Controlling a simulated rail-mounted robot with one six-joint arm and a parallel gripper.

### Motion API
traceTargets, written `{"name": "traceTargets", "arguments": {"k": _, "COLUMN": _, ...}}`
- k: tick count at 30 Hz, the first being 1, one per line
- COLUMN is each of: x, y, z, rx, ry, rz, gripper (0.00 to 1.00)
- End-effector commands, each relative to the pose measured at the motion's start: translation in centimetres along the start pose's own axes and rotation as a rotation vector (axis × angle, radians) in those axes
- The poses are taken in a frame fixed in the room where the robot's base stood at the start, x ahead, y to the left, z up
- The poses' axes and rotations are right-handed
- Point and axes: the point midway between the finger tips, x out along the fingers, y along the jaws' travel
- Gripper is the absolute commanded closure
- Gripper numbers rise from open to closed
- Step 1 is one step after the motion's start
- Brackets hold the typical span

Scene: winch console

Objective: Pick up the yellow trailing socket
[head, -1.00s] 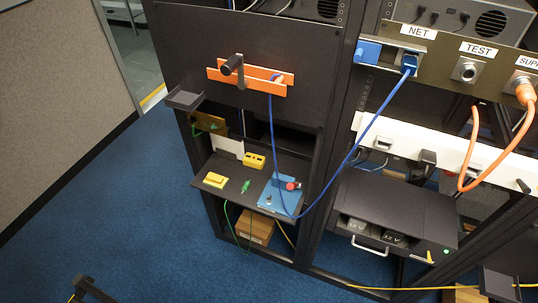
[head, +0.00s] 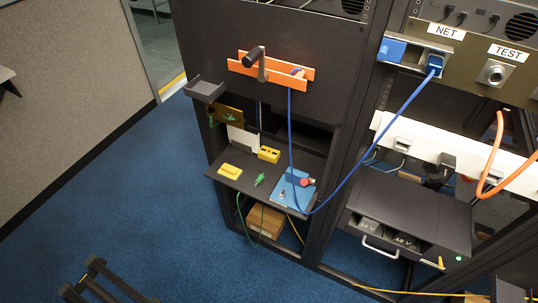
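Two yellow pieces lie on the dark lower shelf (head: 226,183) of the left rack. The yellow box with dark openings on its face (head: 269,154), towards the back, looks like the trailing socket. The other, a flatter yellow block (head: 230,171), lies at the front left. Both rest free of any gripper. My gripper (head: 82,278) shows at the bottom left edge as two dark fingers with a gap between them. It is open and empty, over the blue floor, well to the left of and nearer than the shelf.
A blue cable (head: 342,186) hangs across the shelf's right side. An orange bar with a crank (head: 270,67) is above. A small dark tray (head: 204,89) juts out at left.

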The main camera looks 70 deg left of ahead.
Motion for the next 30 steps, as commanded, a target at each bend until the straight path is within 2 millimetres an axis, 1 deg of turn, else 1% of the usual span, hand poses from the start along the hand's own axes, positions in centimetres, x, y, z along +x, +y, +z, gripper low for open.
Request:
{"name": "traceTargets", "arguments": {"k": 8, "x": 0.00, "y": 0.00, "z": 0.00, "rx": 0.000, "ry": 0.000, "rz": 0.000, "gripper": 1.00}}
{"name": "traceTargets", "arguments": {"k": 27, "x": 0.00, "y": 0.00, "z": 0.00, "rx": 0.000, "ry": 0.000, "rz": 0.000, "gripper": 0.02}}
{"name": "traceTargets", "arguments": {"k": 28, "x": 0.00, "y": 0.00, "z": 0.00, "rx": 0.000, "ry": 0.000, "rz": 0.000, "gripper": 0.00}}
{"name": "traceTargets", "arguments": {"k": 30, "x": 0.00, "y": 0.00, "z": 0.00, "rx": 0.000, "ry": 0.000, "rz": 0.000, "gripper": 0.00}}
